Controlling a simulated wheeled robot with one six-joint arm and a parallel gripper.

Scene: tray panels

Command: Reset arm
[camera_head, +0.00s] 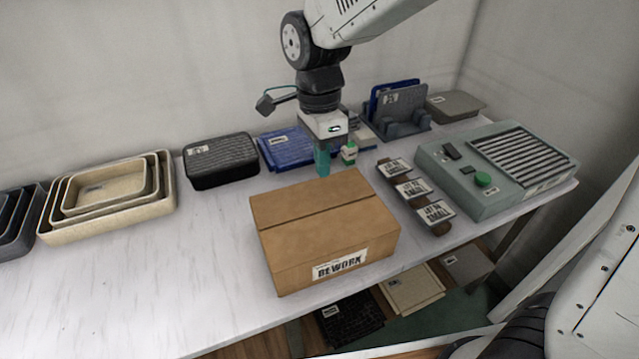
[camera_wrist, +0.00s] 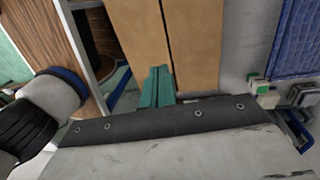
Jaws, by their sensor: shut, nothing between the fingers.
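My gripper (camera_head: 322,160) hangs from my arm over the back of the table, just behind the cardboard box in the picture. Its teal fingers point down, are shut and hold nothing. In the wrist view the shut teal fingers (camera_wrist: 158,85) show against the brown cardboard box (camera_wrist: 195,45). In the head view the closed box (camera_head: 320,225) with a REWORK label stands at the table's front edge. I cannot tell the exact height of the fingertips above the table.
Blue panels (camera_head: 285,148) and a black tray (camera_head: 220,160) lie left. Nested beige trays (camera_head: 105,195) stand further left. A green machine (camera_head: 495,165) and labelled plates (camera_head: 412,188) are right. The table's front left (camera_head: 150,290) is clear.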

